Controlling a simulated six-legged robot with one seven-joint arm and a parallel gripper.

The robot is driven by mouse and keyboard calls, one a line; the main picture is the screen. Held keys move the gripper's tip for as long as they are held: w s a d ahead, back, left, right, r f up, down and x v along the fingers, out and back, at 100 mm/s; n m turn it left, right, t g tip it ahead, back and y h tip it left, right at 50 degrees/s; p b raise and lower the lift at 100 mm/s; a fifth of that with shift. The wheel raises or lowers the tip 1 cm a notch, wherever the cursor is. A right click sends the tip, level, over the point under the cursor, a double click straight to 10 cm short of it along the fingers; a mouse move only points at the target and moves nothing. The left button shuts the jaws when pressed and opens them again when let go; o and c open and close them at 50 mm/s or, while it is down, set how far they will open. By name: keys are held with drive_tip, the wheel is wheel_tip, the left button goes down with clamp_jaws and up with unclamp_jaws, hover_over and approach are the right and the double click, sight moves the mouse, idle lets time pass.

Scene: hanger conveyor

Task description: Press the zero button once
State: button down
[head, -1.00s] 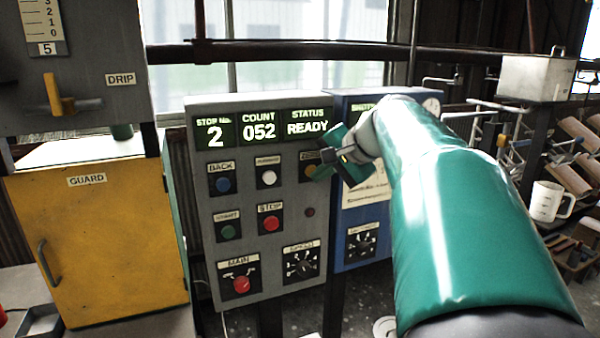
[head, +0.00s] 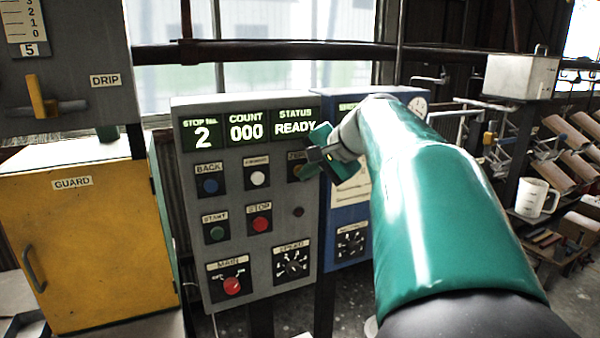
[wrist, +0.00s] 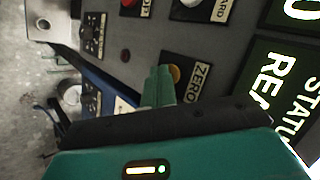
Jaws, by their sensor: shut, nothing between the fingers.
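The zero button is a small amber button (wrist: 174,74) on a dark plate marked ZERO, on the grey control panel (head: 245,190). In the head view the button is mostly hidden behind my gripper (head: 311,163). In the wrist view my gripper's fingers (wrist: 159,84) are shut and empty, with their tips right at the button's edge. I cannot tell whether they touch it. The count display (head: 246,127) reads 000, the stop display (head: 202,135) reads 2, and the status display (head: 295,124) reads READY.
Nearby on the panel are a white button (head: 257,178), a blue button (head: 210,186), a red stop button (head: 261,223) and a green start button (head: 217,233). A blue panel (head: 345,218) stands at its right. A yellow guard cabinet (head: 85,245) stands at the left.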

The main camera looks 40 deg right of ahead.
drive_tip(key=shift+s+a, duration=0.25)
drive_tip(key=shift+s, duration=0.55)
drive_tip(key=s, duration=0.2)
drive_tip(key=s+a, duration=0.1)
drive_tip(key=s, duration=0.1)
drive_tip(key=shift+s+a, duration=0.2)
drive_tip(key=shift+s, duration=0.2)
idle(0.6)
